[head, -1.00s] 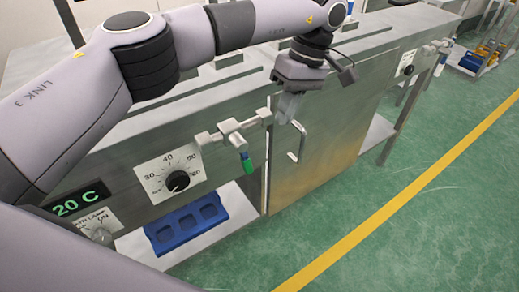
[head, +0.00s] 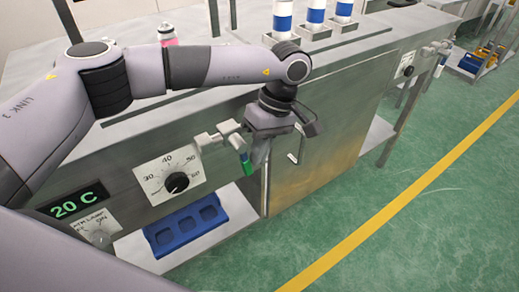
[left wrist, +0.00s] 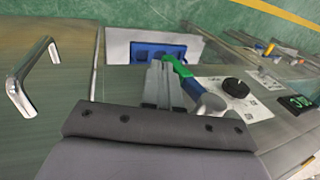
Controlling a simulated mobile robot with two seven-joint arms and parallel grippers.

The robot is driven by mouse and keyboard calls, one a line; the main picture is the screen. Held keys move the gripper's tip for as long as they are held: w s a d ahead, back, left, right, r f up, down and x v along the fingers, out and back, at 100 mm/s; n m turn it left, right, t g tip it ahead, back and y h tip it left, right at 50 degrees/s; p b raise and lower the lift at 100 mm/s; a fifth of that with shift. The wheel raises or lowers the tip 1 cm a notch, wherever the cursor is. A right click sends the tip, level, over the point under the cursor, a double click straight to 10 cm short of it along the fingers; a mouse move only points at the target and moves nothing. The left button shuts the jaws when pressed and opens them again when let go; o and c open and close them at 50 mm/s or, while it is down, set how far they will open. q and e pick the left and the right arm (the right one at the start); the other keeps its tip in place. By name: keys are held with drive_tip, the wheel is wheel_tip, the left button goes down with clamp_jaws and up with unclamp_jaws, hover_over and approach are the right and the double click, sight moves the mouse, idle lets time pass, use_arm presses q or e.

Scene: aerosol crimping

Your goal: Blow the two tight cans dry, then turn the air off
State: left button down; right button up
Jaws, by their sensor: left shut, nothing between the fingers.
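A pipe fitting (head: 222,135) on the front panel carries a green lever (head: 246,164) that hangs downward. The green lever also shows in the left wrist view (left wrist: 178,67), close beside the fingers. My left gripper (head: 259,158) is shut and empty, pointing down just right of the lever; I cannot tell whether they touch. White cans with blue bands, a left one (head: 283,17), a middle one (head: 316,14) and a right one (head: 343,10), stand in a row on the bench top, cut off by the picture's edge. My right gripper is out of view.
A temperature dial (head: 177,182), a 20 C display (head: 76,203) and a lamp switch (head: 98,235) are on the front panel. A blue tray (head: 188,230) lies on the lower shelf. A door handle (head: 297,145) sticks out right of my gripper. A pinkish container (head: 168,37) stands behind my arm.

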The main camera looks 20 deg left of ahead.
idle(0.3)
use_arm(q)
drive_tip(key=shift+s+a+f, duration=0.3)
drive_tip(key=shift+s+a, duration=0.05)
drive_tip(key=shift+s, duration=0.05)
drive_tip(key=shift+s+a, duration=0.2)
drive_tip(key=shift+s, duration=0.05)
drive_tip(key=shift+f, duration=0.1)
